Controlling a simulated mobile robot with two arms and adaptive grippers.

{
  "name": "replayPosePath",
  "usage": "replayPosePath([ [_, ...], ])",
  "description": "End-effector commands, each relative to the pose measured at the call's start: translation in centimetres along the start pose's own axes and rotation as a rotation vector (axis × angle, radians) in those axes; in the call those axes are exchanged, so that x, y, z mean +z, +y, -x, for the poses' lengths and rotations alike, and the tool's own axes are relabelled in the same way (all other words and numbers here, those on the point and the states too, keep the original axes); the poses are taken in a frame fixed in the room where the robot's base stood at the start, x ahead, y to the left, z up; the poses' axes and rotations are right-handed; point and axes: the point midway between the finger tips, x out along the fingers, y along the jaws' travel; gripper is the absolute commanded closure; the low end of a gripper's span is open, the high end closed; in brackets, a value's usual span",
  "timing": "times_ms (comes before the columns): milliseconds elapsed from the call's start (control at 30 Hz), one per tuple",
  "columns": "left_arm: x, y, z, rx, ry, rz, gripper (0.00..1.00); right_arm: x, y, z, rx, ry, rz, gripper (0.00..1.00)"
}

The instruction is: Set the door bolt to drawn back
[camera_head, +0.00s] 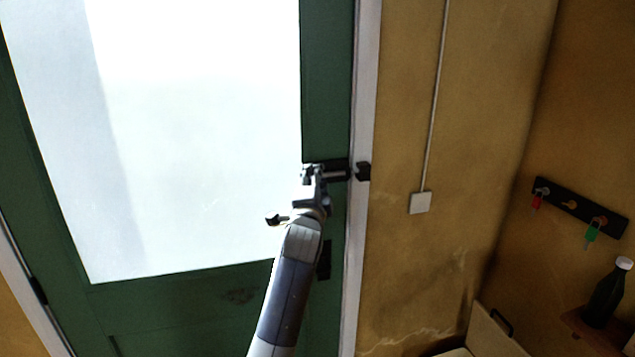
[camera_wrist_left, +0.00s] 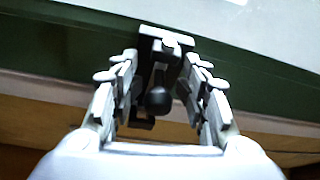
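The black door bolt (camera_head: 337,166) is on the right edge of the green door (camera_head: 325,90), with its black keeper (camera_head: 363,171) on the pale frame. I cannot tell whether the rod reaches into the keeper. My left gripper (camera_head: 314,172) is at the bolt's left end and partly covers it. In the left wrist view, the bolt's round black knob (camera_wrist_left: 158,101) lies between the spread fingers of my left gripper (camera_wrist_left: 159,75), with a gap on each side. My right gripper is not in view.
A large bright pane (camera_head: 200,130) fills most of the door. A black handle or lock plate (camera_head: 324,260) sits below the bolt. On the right are a wall switch (camera_head: 420,203), a key rack (camera_head: 580,208) and a dark bottle (camera_head: 607,295) on a small shelf.

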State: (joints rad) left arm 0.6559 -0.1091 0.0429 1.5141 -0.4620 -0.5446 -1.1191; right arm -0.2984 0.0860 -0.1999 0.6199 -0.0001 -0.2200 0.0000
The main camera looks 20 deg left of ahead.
Motion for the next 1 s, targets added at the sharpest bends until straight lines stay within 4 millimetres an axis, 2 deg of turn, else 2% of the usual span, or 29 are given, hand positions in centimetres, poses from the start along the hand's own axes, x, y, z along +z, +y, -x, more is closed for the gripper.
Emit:
replayPosePath([
  [200, -0.1, 0.0, 0.2, -0.001, 0.002, 0.0, 0.59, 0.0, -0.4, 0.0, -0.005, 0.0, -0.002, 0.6],
  [367, 0.0, 0.0, 1.5, -0.001, 0.001, -0.001, 0.59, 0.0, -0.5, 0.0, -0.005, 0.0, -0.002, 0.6],
  [800, 0.2, 0.0, 8.8, 0.0, 0.0, 0.0, 0.59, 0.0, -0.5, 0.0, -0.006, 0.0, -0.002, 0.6],
  [1000, 0.3, 0.0, 11.2, 0.0, 0.0, 0.001, 0.59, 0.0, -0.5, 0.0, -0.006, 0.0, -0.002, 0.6],
])
